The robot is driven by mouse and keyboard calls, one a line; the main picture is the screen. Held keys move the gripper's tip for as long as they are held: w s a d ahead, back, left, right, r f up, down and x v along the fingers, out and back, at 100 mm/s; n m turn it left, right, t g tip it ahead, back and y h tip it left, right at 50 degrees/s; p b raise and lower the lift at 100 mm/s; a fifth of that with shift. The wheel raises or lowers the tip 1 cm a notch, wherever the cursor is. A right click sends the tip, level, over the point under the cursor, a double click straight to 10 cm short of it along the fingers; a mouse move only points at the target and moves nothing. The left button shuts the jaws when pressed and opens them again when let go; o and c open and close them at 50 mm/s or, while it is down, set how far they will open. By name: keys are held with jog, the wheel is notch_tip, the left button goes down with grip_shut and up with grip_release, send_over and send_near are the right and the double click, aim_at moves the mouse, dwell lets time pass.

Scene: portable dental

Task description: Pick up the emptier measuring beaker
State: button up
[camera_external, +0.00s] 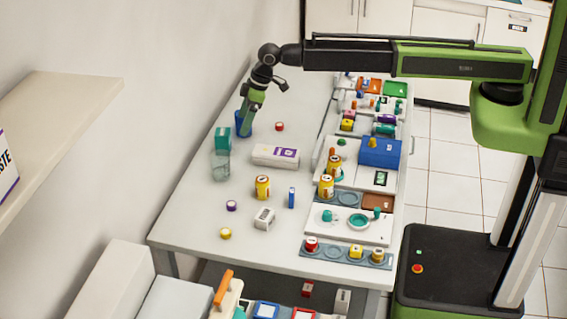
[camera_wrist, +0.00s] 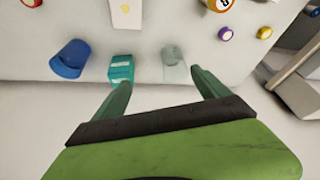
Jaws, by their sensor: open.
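A clear, see-through beaker (camera_external: 220,163) stands near the table's wall-side edge. It also shows in the wrist view (camera_wrist: 173,56), beyond my right fingertip, and it looks pale and colourless. A blue cup-like vessel (camera_external: 239,123) stands farther back; in the wrist view it is at the left (camera_wrist: 70,58). I cannot tell whether its blue is liquid or wall, nor see either fill level clearly. My gripper (camera_wrist: 163,82) is open and empty, apart from both vessels. In the external view my gripper (camera_external: 246,122) is above the table, partly overlapping the blue vessel.
A teal box (camera_external: 222,139) stands between the two vessels, close to the clear beaker. A white box with a purple label (camera_external: 275,155) lies to the right. A yellow can (camera_external: 262,187) and small coloured jars stand nearer the front. Trays line the table's right side.

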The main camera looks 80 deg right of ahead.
aim_at(216, 152)
jog(key=w+a+r, duration=0.2)
jog(key=w+a, duration=0.1)
jog(key=b+x, duration=0.5)
jog(key=x, duration=0.1)
jog(key=b+x, duration=0.6)
jog(key=a+b+x, duration=0.1)
jog(key=b+x, duration=0.4)
jog(key=x, duration=0.1)
jog(key=shift+s+f, duration=0.15)
jog(key=shift+s, duration=0.05)
jog(key=shift+r, duration=0.25)
jog(key=shift+c, duration=0.6)
jog(key=c, duration=1.4)
jog(key=shift+r, duration=0.15)
notch_tip(216, 152, up, 4)
jog(key=p, duration=0.4)
jog(key=s+d+r+p, duration=0.1)
jog(key=d+r+p, duration=0.1)
jog(key=d, duration=0.1)
jog(key=s+d+r+p, duration=0.1)
jog(key=d+r+p, duration=0.1)
jog(key=d, duration=0.2)
jog(key=s+d+r+p, duration=0.1)
jog(key=d+r+p, duration=0.1)
jog(key=d+p, duration=0.1)
jog(key=shift+s+d+r, duration=0.1)
jog(key=shift+d+r, duration=0.2)
jog(key=shift+d, duration=0.25)
